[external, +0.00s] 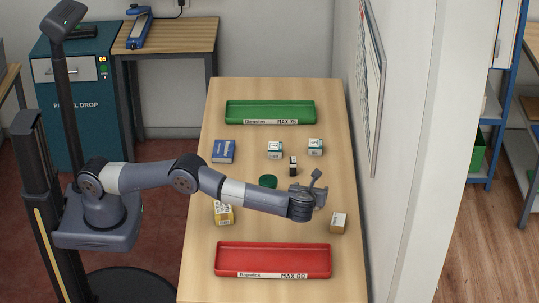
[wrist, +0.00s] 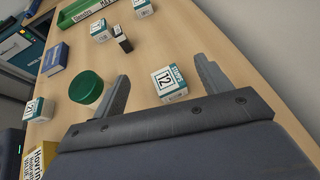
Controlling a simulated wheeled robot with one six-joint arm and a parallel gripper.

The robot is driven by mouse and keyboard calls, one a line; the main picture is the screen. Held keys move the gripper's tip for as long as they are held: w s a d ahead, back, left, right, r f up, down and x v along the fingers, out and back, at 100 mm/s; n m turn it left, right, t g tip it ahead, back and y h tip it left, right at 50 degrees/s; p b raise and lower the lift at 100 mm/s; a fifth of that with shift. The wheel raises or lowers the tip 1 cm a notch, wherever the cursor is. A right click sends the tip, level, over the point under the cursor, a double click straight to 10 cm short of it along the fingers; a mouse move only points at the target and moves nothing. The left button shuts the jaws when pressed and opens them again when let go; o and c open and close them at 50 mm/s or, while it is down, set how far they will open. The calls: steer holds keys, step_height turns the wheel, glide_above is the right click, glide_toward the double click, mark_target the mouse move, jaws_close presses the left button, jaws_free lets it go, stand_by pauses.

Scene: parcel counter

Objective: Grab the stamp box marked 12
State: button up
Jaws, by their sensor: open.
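The white and teal stamp box marked 12 (wrist: 169,86) stands on the counter in the wrist view, with "STAMPS" on its side. It lies in the space between the two fingers of my gripper (wrist: 163,74), ahead of the palm. The fingers are spread and I see a gap on each side of the box. In the external view my gripper (external: 313,190) is over the right middle of the counter, and the box is hidden by it there. Two similar white and teal boxes, (external: 275,149) and (external: 315,146), stand farther back; their numbers are too small to read.
A green tray (external: 270,121) is at the back, a red tray (external: 272,273) at the front. A wall (external: 400,150) borders the right.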

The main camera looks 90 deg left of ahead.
step_height(320, 180, down, 5)
steer(key=shift+f, duration=0.2)
steer(key=shift+p+x, duration=0.55)
steer(key=shift+x, duration=0.65)
steer(key=shift+a+f, duration=0.1)
steer(key=shift+a, duration=0.15)
steer(key=c, duration=1.1)
steer(key=shift+c, duration=0.2)
